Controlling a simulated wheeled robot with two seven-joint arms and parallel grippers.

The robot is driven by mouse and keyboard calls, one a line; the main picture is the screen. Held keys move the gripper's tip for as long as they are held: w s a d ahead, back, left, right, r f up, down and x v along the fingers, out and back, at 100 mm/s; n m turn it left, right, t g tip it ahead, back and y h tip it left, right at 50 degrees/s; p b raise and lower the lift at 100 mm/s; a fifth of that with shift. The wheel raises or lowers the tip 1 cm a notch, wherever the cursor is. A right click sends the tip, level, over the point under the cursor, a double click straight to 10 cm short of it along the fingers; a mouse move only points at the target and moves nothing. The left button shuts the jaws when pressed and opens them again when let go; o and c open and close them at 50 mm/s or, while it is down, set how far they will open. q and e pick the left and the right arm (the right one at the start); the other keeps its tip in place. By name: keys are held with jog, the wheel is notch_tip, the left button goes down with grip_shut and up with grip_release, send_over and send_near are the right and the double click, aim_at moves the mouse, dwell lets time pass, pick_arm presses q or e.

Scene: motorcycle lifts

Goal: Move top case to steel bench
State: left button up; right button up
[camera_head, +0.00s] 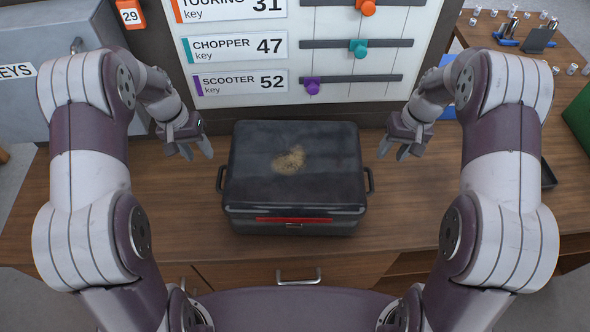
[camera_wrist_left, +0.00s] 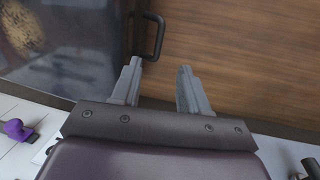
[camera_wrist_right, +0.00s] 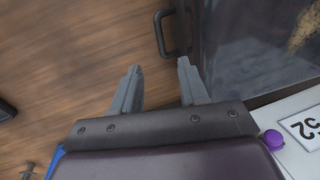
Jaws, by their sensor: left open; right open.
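The top case (camera_head: 294,205) is a dark, glossy box with a tan smudge on its lid and a red strip on its front. It sits flat on a wooden worktop (camera_head: 430,207), with a handle on each side. My left gripper (camera_head: 198,153) is open and empty, behind and to the left of the left handle (camera_head: 220,180); that handle also shows in the left wrist view (camera_wrist_left: 152,38). My right gripper (camera_head: 393,152) is open and empty, behind and to the right of the right handle (camera_head: 369,180), also in the right wrist view (camera_wrist_right: 165,34). I cannot identify a steel bench.
A key board (camera_head: 345,85) with coloured sliders stands behind the case. A grey box marked KEYS (camera_head: 50,90) is at the left. A black tray (camera_head: 547,174) and a green object (camera_head: 580,118) lie at the right. A drawer handle (camera_head: 298,276) is below the worktop's front.

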pick_arm(q)
send_near(218, 180)
jog(key=f, duration=0.1)
pick_arm(e)
send_near(372, 180)
jog(key=f, duration=0.1)
pick_arm(q)
jog(key=f, duration=0.2)
jog(key=d+f, duration=0.1)
jog(key=f, duration=0.4)
jog(key=shift+d, duration=0.3)
pick_arm(e)
jog(key=f, duration=0.2)
jog(key=a+f, duration=0.1)
jog(key=f, duration=0.4)
jog(key=shift+a, duration=0.3)
pick_arm(q)
jog(key=shift+w+f, duration=0.15)
jog(key=shift+f, duration=0.35)
pick_arm(e)
jog(key=shift+w+a+f, duration=0.1)
jog(key=shift+w+f, duration=0.05)
jog(key=shift+f, duration=0.35)
pick_arm(q)
grip_shut()
pick_arm(e)
grip_shut()
